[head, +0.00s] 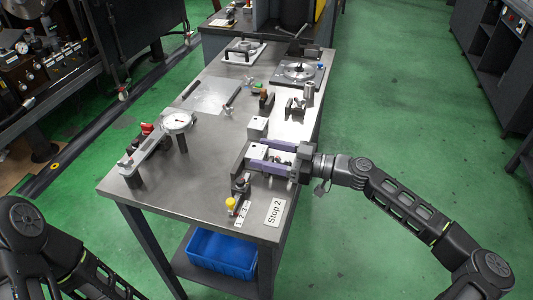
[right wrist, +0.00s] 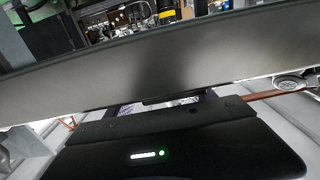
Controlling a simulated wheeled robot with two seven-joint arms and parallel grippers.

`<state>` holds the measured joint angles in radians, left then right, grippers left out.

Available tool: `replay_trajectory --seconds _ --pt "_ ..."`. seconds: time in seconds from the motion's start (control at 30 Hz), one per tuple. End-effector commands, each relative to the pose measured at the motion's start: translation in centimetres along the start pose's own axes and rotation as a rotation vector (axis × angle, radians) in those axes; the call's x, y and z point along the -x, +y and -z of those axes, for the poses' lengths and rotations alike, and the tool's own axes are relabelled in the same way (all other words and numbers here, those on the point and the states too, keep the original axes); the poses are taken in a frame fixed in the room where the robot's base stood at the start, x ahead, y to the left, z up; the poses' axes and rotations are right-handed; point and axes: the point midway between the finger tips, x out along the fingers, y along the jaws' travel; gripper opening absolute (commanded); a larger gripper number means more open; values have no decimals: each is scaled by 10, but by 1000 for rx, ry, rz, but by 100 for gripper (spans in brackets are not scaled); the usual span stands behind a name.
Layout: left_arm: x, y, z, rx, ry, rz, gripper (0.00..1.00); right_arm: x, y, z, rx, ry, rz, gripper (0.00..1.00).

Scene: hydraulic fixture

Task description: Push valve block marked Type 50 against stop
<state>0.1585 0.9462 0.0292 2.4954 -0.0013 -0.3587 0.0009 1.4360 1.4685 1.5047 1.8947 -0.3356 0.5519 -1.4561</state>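My right gripper (head: 261,153) reaches in from the right, its two purple-sided fingers apart over the fixture at the front of the table. A pale block (head: 258,152) sits between the fingers; I cannot tell whether they touch it. Another pale block (head: 258,126) stands just behind the gripper. No "Type 50" marking is readable on either block. A "Stop 2" plate (head: 274,212) lies at the table's front right, beside a "1 2 3" label (head: 242,212). In the right wrist view, the dark gripper body (right wrist: 180,145) and a grey surface hide the fingertips. My left gripper is outside the view.
Round fixtures (head: 298,71) stand toward the back. A blue bin (head: 222,252) is on the lower shelf. The green floor at right is clear.

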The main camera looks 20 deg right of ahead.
Motion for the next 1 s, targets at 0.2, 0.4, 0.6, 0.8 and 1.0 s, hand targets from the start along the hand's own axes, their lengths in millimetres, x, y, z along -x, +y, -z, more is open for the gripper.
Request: replay_trajectory --seconds 0.2,0.4,0.6,0.8,1.0 --pt "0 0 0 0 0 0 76 0 0 0 0 0 0 44" --pt "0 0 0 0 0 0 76 0 0 0 0 0 0 28" --pt "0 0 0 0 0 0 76 0 0 0 0 0 0 11" --pt "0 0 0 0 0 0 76 0 0 0 0 0 0 0" --pt "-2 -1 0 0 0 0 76 -2 0 -1 0 0 2 0"
